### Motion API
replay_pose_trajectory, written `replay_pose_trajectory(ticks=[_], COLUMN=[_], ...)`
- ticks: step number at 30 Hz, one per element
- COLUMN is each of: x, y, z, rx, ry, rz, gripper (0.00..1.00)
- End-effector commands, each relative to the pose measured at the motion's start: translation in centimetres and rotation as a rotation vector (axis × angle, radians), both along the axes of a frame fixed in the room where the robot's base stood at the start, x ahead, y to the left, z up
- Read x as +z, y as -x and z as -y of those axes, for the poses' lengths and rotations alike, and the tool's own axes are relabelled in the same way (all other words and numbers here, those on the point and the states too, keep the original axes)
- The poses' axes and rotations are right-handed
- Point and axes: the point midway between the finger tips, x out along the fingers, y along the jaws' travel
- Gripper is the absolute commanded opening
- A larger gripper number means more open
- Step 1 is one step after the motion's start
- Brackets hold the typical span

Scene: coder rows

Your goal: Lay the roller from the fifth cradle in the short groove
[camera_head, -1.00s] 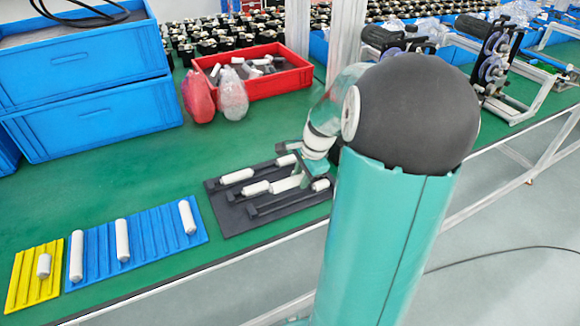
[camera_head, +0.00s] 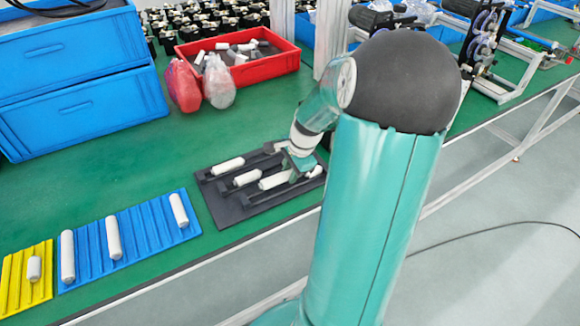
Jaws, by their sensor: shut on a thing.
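My gripper (camera_head: 297,172) is over the front right part of the black board (camera_head: 234,212). It is shut on a white roller (camera_head: 274,180), which lies low over the board; contact with a groove cannot be told. Other white rollers on the board's dark bars are at the back left (camera_head: 228,166), the middle (camera_head: 246,178), the back right (camera_head: 279,147) and the right end (camera_head: 315,172). The last two are partly hidden by my arm or gripper. I cannot tell which groove is the short one or which cradle is the fifth.
A blue ribbed tray (camera_head: 138,232) holds 3 white rollers upright in the picture. A yellow ribbed tray (camera_head: 14,283) holds one short roller (camera_head: 34,268). A red bin (camera_head: 268,72), bagged items (camera_head: 218,86) and blue crates (camera_head: 90,115) stand behind. Green table is clear between.

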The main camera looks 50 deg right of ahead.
Motion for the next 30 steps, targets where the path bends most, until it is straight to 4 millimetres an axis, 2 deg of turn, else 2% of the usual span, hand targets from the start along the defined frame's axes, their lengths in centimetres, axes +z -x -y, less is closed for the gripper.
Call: replay_pose_trajectory(ticks=[30], x=[-0.65], y=[-0.43], z=[-0.16], rx=[0.001], ry=[0.000], rz=[0.000], gripper=[0.03])
